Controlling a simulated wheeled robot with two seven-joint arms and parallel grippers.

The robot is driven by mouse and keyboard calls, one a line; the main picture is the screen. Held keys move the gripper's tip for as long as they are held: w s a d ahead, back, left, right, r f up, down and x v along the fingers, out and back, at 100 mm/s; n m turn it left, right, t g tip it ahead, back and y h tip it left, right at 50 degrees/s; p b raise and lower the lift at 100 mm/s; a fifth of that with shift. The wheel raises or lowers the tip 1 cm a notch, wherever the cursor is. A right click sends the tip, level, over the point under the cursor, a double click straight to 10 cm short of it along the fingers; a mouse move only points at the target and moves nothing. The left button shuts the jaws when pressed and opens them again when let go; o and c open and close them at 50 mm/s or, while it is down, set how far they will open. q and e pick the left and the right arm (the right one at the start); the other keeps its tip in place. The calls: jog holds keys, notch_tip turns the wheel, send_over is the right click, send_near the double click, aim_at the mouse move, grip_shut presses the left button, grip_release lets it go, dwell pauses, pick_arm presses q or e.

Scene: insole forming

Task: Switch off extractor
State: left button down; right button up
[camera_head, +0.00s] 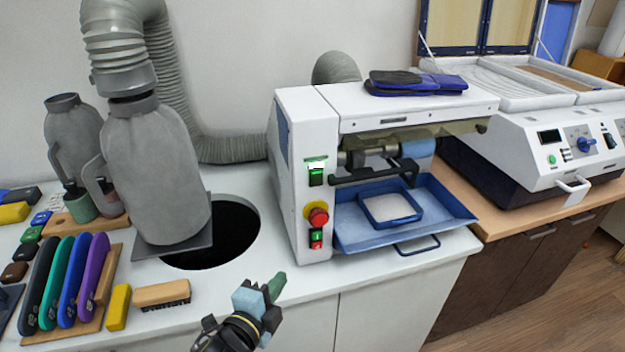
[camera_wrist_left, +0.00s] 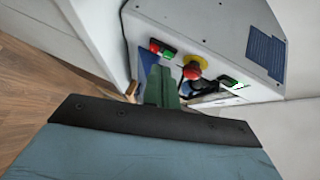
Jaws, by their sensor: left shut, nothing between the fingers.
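The white machine (camera_head: 303,120) has a front panel with a rocker switch lit green (camera_head: 316,173) at the top. Below it is a red emergency button (camera_head: 318,216) on a yellow ring, then a lower red-and-green switch (camera_head: 316,239). I cannot tell which switch belongs to the extractor. My left gripper (camera_head: 276,285) is shut and empty, in front of and below the panel, apart from it. My right gripper is not in view.
A blue tray (camera_head: 440,222) juts from the machine's front. Left of it are a round hole (camera_head: 240,225) in the white counter, a grey bottle-shaped piece (camera_head: 155,175) with a hose (camera_head: 168,60), and several coloured tools. A second machine (camera_head: 550,155) stands at right.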

pick_arm(q)
jog(key=s+d+r+m+t+h, duration=0.1)
jog(key=r+m, duration=0.1)
jog(key=r, duration=0.5)
jog(key=s+d+r+m+t+h, duration=0.1)
jog(key=d+r+m, duration=0.1)
jog(key=r, duration=0.5)
jog(key=shift+s+d+r+h+p, duration=0.15)
jog(key=shift+d+r+h+p, duration=0.05)
jog(key=shift+r+h+p, duration=0.15)
jog(key=p, duration=0.1)
send_near(322, 176)
jog(key=d, duration=0.4)
jog(key=w, duration=0.2)
jog(key=w+a, duration=0.1)
jog(key=w, duration=0.2)
jog(key=shift+a+r+p, duration=0.1)
jog(key=shift+r+p, duration=0.05)
jog(key=shift+p, duration=0.2)
